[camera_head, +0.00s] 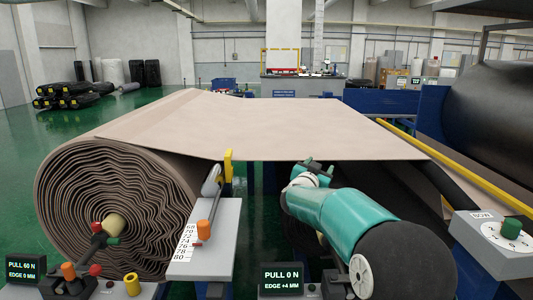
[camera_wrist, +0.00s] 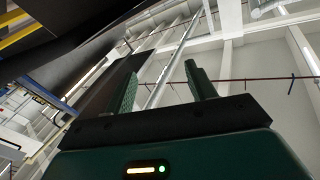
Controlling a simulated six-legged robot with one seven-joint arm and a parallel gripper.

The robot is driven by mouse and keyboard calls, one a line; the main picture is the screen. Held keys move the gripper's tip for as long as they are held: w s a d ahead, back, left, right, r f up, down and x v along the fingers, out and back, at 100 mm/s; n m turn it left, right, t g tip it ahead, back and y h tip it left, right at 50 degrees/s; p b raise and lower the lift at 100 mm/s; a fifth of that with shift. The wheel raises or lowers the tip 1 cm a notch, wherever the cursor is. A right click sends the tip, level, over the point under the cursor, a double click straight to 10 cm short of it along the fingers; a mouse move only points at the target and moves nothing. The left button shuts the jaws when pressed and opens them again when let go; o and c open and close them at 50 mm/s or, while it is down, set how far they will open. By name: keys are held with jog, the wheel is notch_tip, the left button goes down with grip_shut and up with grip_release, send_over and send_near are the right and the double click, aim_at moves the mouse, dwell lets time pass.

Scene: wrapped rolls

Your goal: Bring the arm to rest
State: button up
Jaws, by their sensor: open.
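My gripper (camera_wrist: 162,72) shows in the wrist view with its two green fingers spread apart and nothing between them. The fingers point up toward the ceiling and far wall, touching nothing there. In the head view my teal arm is bent in the right foreground, in front of the beige sheet (camera_head: 270,125). Its far end lies just below the sheet's front edge; I cannot tell whether it touches. The gripper's fingers are hard to make out in that view.
A large beige roll (camera_head: 90,205) with wavy layers stands at left. A grey scale plate (camera_head: 205,240), displays reading PULL 60 N (camera_head: 27,270) and PULL 0 N (camera_head: 281,279), and a dial box (camera_head: 490,245) surround the arm. A black roll (camera_head: 495,95) and yellow rail (camera_head: 455,165) are at right.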

jog(key=s+a+r+n+g+y, duration=0.1)
jog(key=s+a+r+n+y, duration=0.25)
jog(key=s, duration=0.55)
jog(key=s+a+r+n+g+y, duration=0.1)
jog(key=s+a+n+y, duration=0.25)
jog(key=s+y, duration=0.35)
jog(key=s+d+f+g, duration=0.2)
jog(key=s+f, duration=0.3)
jog(key=s, duration=0.6)
jog(key=s+d+f+g+h, duration=0.1)
jog(key=s+f+g, duration=0.3)
jog(key=s, duration=0.8)
jog(key=s+d+f+g+h, duration=0.1)
jog(key=s+d+f+g, duration=0.2)
jog(key=s, duration=0.8)
notch_tip(320, 180, down, 3)
jog(key=shift+s+d+r+n, duration=0.15)
jog(key=shift+d+n, duration=0.2)
jog(key=shift+n, duration=0.05)
